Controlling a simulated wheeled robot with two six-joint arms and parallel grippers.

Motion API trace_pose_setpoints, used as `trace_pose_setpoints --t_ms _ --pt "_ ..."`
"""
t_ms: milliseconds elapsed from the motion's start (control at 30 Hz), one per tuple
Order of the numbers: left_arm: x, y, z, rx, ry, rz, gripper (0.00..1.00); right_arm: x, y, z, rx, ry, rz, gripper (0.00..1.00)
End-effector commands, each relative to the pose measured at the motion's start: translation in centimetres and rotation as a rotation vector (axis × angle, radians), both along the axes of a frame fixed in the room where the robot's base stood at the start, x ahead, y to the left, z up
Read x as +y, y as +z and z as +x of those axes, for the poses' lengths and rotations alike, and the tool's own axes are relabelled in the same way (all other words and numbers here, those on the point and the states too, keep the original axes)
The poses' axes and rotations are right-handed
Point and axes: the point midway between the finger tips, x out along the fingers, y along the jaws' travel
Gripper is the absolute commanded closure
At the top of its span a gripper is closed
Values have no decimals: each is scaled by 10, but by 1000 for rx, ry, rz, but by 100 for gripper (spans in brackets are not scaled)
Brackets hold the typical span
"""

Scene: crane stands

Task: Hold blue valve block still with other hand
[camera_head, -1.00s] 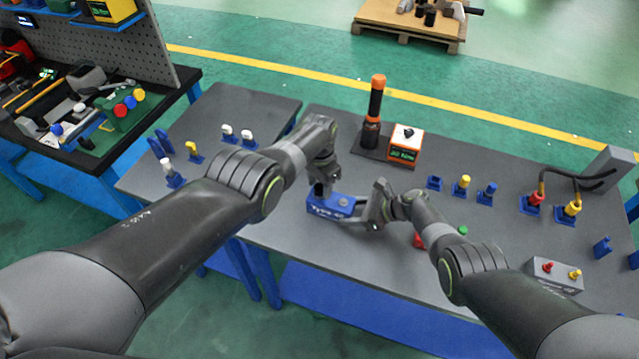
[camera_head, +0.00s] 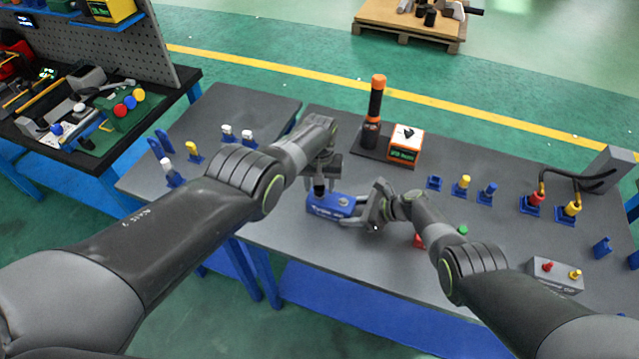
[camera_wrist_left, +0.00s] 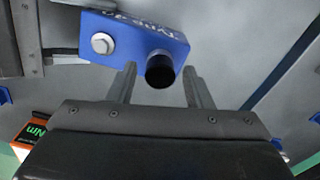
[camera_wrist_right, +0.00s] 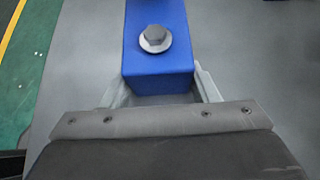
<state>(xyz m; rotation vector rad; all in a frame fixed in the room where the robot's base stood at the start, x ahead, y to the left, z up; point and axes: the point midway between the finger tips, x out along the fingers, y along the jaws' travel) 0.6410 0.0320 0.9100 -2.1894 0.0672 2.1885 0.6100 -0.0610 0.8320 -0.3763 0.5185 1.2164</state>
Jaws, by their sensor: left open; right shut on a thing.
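The blue valve block (camera_head: 330,205) lies on the grey table in the head view, with white lettering on its side. A silver bolt sits on its top at one end and a black round knob (camera_wrist_left: 160,70) at the other. My right gripper (camera_head: 374,212) is shut on the bolt end; in the right wrist view its fingers (camera_wrist_right: 165,95) flank the block (camera_wrist_right: 157,45). My left gripper (camera_head: 320,182) is open above the knob end. In the left wrist view its fingers (camera_wrist_left: 160,85) stand apart on either side of the knob, with no contact visible.
Behind the block stand an orange-and-black tool (camera_head: 376,105) and an orange-white display box (camera_head: 405,145). Red and green parts (camera_head: 462,230) lie close to my right arm. Several blue holders stand to the right. A grey box (camera_head: 553,274) is at front right.

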Motion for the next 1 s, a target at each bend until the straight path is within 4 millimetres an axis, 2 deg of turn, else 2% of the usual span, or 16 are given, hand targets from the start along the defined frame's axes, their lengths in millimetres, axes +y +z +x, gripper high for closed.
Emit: trace_pose_setpoints --t_ms 233,700,1000 --pt "0 0 0 -1 202 0 54 0 0 0 0 0 0 76" --pt "0 0 0 0 216 0 54 0 0 0 0 0 0 76" --pt "0 0 0 0 215 0 93 0 0 0 0 0 0 76"
